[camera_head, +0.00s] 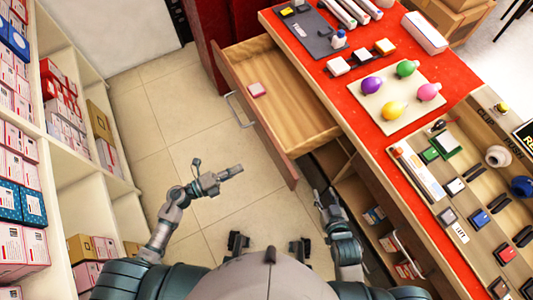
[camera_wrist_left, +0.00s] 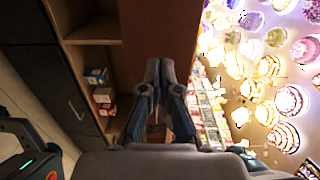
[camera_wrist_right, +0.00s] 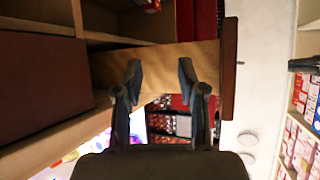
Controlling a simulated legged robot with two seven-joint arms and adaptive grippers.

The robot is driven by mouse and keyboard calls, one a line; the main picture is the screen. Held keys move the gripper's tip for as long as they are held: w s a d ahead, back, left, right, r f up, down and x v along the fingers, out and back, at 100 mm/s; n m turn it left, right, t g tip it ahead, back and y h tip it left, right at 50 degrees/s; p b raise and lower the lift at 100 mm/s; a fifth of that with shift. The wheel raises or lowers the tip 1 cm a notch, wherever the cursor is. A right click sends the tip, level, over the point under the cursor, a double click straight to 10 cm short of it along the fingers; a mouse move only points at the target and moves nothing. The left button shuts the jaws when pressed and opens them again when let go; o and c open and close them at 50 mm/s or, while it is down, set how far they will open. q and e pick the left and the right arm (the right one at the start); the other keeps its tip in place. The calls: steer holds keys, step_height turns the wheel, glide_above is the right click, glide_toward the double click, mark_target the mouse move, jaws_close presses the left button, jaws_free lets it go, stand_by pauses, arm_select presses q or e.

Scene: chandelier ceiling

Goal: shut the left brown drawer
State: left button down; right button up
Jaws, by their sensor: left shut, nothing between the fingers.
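The left brown drawer (camera_head: 300,125) is pulled out from the red-topped counter in the head view. Its brown front (camera_head: 255,105) carries a metal handle (camera_head: 239,110). My right gripper (camera_head: 325,197) is near the drawer's near side. The right wrist view shows its fingers (camera_wrist_right: 160,70) apart, before the drawer's wooden side (camera_wrist_right: 165,60).
The red counter top (camera_head: 375,150) holds a tray of coloured bulbs (camera_head: 402,98) and small goods. Open shelves (camera_head: 370,205) lie below it. White shelves with boxes (camera_head: 60,130) stand at the left. Tiled floor (camera_head: 165,130) is free between them.

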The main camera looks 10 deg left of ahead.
mark_target(272, 152)
arm_select(q)
steer(key=x, duration=1)
steer(key=shift+b, duration=0.35)
steer(key=shift+w+d, duration=0.4)
steer(key=shift+d, duration=0.1)
arm_select(e)
steer(key=shift+w+a+r+t+y, duration=0.15)
steer(key=shift+w+a+r+t, duration=0.05)
steer(key=shift+w+r+t, duration=0.3)
steer(key=shift+w+a+r+t+y, duration=0.15)
steer(key=shift+w+a+r+t, duration=0.05)
steer(key=shift+w+r+t, duration=0.25)
